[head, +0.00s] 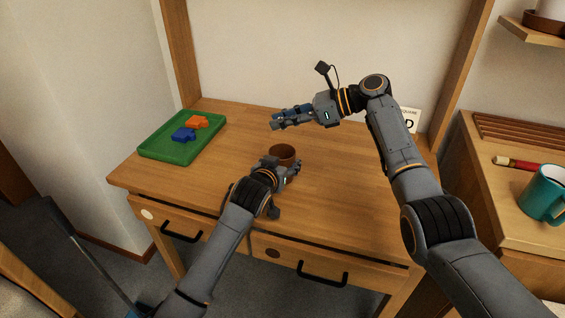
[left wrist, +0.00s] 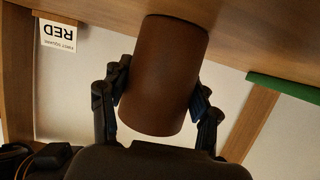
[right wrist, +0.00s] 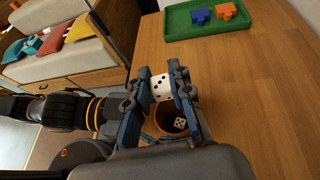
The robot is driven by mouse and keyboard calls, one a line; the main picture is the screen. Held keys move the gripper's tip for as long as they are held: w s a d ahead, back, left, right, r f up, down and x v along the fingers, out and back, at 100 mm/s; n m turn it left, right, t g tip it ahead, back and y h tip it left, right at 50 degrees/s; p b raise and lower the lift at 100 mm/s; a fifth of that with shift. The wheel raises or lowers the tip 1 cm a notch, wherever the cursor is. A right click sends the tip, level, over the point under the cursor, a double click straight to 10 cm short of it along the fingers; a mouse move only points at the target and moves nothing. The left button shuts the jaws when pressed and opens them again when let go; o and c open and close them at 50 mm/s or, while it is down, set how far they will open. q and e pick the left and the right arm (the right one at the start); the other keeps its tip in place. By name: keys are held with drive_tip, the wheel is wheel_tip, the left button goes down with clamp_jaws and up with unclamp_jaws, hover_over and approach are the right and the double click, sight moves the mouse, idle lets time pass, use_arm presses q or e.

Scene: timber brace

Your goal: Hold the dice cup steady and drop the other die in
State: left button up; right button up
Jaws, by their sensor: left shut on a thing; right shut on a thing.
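The brown dice cup (head: 283,154) stands upright on the wooden table. My left gripper (head: 283,170) is shut on it, and the cup (left wrist: 163,75) fills the space between the fingers in the left wrist view. My right gripper (right wrist: 161,85) is shut on a white die (right wrist: 161,87) with dark pips, held above the cup and apart from the table. Another white die (right wrist: 180,123) lies inside the cup. In the head view my right gripper (head: 277,121) is behind and above the cup; its die is too small to make out there.
A green tray (head: 154,150) with an orange piece (head: 197,122) and a blue piece (head: 183,134) lies at the table's left. A card reading RED (left wrist: 58,35) stands at the back. A teal mug (head: 541,205) stands on the right-hand surface.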

use_arm(q)
drive_tip(key=shift+f, duration=0.1)
use_arm(e)
drive_tip(key=shift+f, duration=2.15)
drive_tip(key=o, duration=0.9)
drive_tip(key=shift+c, duration=0.2)
drive_tip(key=v, duration=1.2)
drive_tip(key=shift+w, duration=0.2)
drive_tip(key=shift+r, duration=0.1)
